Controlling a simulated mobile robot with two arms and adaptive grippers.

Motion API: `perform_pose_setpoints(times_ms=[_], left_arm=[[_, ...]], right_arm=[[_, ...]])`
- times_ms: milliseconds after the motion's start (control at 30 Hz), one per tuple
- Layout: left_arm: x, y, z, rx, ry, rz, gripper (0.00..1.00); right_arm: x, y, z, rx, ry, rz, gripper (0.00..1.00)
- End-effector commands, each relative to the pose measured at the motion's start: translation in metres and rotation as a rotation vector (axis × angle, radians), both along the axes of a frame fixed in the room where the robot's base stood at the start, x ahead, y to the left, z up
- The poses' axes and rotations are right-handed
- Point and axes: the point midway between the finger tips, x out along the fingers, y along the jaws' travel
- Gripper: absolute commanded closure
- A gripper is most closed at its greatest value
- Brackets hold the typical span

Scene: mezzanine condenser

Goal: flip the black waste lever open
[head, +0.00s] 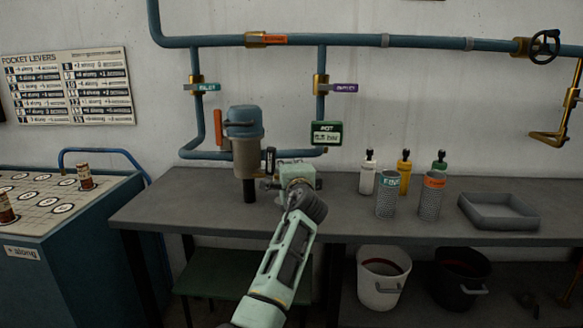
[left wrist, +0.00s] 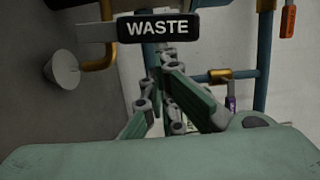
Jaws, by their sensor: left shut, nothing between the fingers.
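The black waste lever (left wrist: 158,27) shows large in the left wrist view, its white WASTE lettering facing the camera. In the head view it is a small dark upright bar (head: 270,160) just right of the grey and blue condenser vessel (head: 246,150). My left gripper (head: 270,184) is shut and empty, close to the lever and slightly below it in the head view. In the left wrist view the gripper fingers (left wrist: 156,80) point up the picture toward the lever. I cannot tell whether they touch it. My right gripper is not in view.
Blue pipes (head: 400,42) with coloured valve levers run along the wall. Mesh cups (head: 386,208), bottles and a grey tray (head: 499,211) stand on the bench to the right. The bench's left end (head: 160,212) is clear.

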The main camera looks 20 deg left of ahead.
Motion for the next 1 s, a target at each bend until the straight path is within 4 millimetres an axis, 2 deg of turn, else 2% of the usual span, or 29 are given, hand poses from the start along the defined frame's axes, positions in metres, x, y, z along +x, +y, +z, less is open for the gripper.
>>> perform_pose_setpoints(times_ms=[300, 767, 1000], left_arm=[[-0.001, 0.006, 0.002, -0.049, -0.012, 0.005, 1.00], [-0.002, 0.005, 0.001, -0.050, -0.012, 0.004, 1.00], [-0.018, -0.006, 0.001, -0.053, -0.013, 0.002, 1.00]], right_arm=[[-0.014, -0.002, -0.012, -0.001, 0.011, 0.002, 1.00], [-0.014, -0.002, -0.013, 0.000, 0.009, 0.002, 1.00], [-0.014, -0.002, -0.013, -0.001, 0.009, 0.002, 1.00]])
